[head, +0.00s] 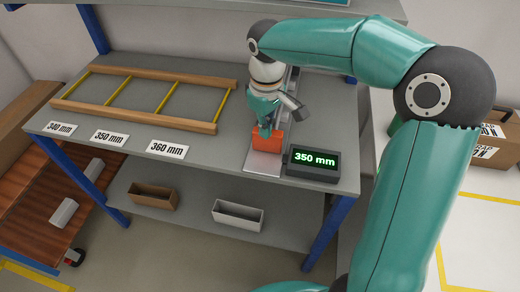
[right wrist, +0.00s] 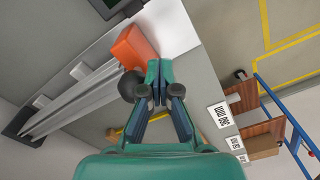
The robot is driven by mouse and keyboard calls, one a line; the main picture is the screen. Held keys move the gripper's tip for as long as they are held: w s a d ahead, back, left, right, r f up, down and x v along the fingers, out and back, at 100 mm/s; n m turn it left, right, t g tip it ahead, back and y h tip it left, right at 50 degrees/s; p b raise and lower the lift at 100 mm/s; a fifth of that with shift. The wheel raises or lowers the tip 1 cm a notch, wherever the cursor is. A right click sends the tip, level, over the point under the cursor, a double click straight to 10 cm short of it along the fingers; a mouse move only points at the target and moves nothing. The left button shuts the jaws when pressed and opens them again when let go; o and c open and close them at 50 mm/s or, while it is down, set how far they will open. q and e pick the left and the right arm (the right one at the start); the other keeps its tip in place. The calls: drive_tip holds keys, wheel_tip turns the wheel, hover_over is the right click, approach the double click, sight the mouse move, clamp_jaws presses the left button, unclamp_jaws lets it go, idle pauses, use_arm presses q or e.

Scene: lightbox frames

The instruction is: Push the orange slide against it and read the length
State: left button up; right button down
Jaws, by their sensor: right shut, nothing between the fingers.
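The orange slide (head: 267,140) sits on the pale metal plate (head: 262,162) of the measuring gauge, near the bench's front edge. It also shows in the right wrist view (right wrist: 134,47). Pale rails (right wrist: 72,98) run away from the slide; my arm partly hides them in the head view. The gauge's display (head: 314,160) reads 350 mm in green. My right gripper (head: 266,128) is shut and empty, pointing down just behind the slide. Its fingertips (right wrist: 153,77) appear close beside the slide; I cannot tell whether they touch. My left gripper is out of view.
A wooden frame (head: 130,74) with yellow crossbars lies on the bench (head: 225,150). Cards marked 340 mm (head: 60,128), 350 mm (head: 109,138) and 360 mm (head: 167,149) line the front edge. A brown bin (head: 153,195) and a grey bin (head: 238,215) stand on the lower shelf.

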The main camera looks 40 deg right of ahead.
drive_tip(key=shift+a, duration=0.1)
idle(0.5)
wheel_tip(320, 180, up, 7)
drive_tip(key=p, duration=0.6)
drive_tip(key=shift+s+a, duration=0.35)
idle(0.4)
